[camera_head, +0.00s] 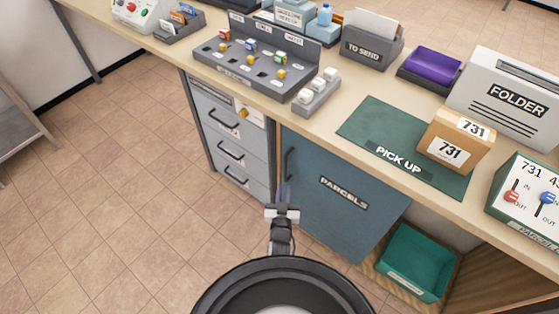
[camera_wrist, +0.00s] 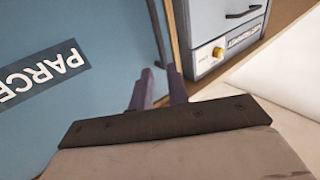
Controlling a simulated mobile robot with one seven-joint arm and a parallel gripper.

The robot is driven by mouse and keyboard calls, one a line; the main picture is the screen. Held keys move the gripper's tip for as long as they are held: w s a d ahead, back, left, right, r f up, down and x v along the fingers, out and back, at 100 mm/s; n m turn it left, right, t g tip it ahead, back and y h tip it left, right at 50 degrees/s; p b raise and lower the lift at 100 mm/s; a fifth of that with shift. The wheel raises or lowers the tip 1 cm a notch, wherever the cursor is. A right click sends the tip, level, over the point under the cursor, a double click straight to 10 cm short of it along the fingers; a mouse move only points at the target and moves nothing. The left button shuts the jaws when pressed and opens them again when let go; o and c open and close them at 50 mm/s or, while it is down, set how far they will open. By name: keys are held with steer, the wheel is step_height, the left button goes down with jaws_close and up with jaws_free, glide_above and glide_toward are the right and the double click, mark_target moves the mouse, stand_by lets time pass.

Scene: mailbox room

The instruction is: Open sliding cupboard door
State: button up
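The sliding cupboard door (camera_head: 340,215) is a blue panel labelled PARCELS under the desk, also seen in the wrist view (camera_wrist: 70,110). It covers the left part of the cupboard; the right part is open. Its dark vertical handle (camera_head: 289,162) is near the door's left edge and shows in the wrist view (camera_wrist: 158,30). My gripper (camera_head: 284,190) is in front of the door by the handle's lower end. In the wrist view its purple fingers (camera_wrist: 160,72) are apart, with the handle's end near the gap between the tips. Whether they touch it I cannot tell.
Grey drawers (camera_head: 230,140) stand left of the door. A green bin (camera_head: 415,262) sits in the open cupboard part on the right. The desk top (camera_head: 330,115) above holds a cardboard parcel (camera_head: 455,140), a folder box and switch panels. The tiled floor at left is clear.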

mark_target(286, 164)
steer(key=w+b, duration=0.2)
steer(key=w, duration=0.3)
steer(key=w+b, duration=0.1)
steer(key=w, duration=0.5)
steer(key=shift+w+d+f+b, duration=0.1)
steer(key=shift+w+d+b, duration=0.1)
steer(key=shift+b, duration=0.2)
steer(key=shift+w, duration=0.55)
jaws_close()
